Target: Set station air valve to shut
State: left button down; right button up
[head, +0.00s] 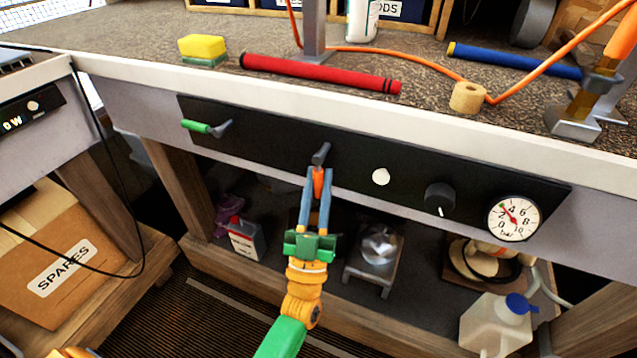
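A black panel (270,143) runs along the bench front. On it, a lever with an orange handle (318,182) hangs down from a grey pivot (321,153). Farther left, a lever with a green handle (196,127) lies roughly sideways, its grip pointing left. I see no readable label telling which is the station air valve. A round gauge (514,218) is at the panel's right end.
A white button (381,177) and a black knob (440,198) sit right of the lever. The bench top holds a yellow sponge (202,46), a red grip (320,73), a blue grip (515,60) and an orange hose (420,60). A jug (495,325) stands low right.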

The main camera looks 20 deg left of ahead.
aim_at(318, 194)
pick_arm(q)
jog(key=c, duration=0.8)
grip_release()
pick_arm(e)
jog(key=shift+w, duration=0.1)
pick_arm(q)
jog(key=shift+f, duration=0.1)
pick_arm(e)
jog(key=shift+w, duration=0.1)
pick_arm(q)
jog(key=b+v, duration=0.1)
jog(key=v, duration=0.5)
jog(key=shift+f+b, duration=0.15)
jog(key=shift+b, duration=0.15)
jog(key=shift+s+d+f, duration=0.1)
jog(key=shift+s+f, duration=0.1)
jog(key=shift+s, duration=0.2)
pick_arm(e)
jog(key=shift+w+d+f, duration=0.4)
jog(key=shift+f, duration=0.3)
jog(key=shift+d, duration=0.1)
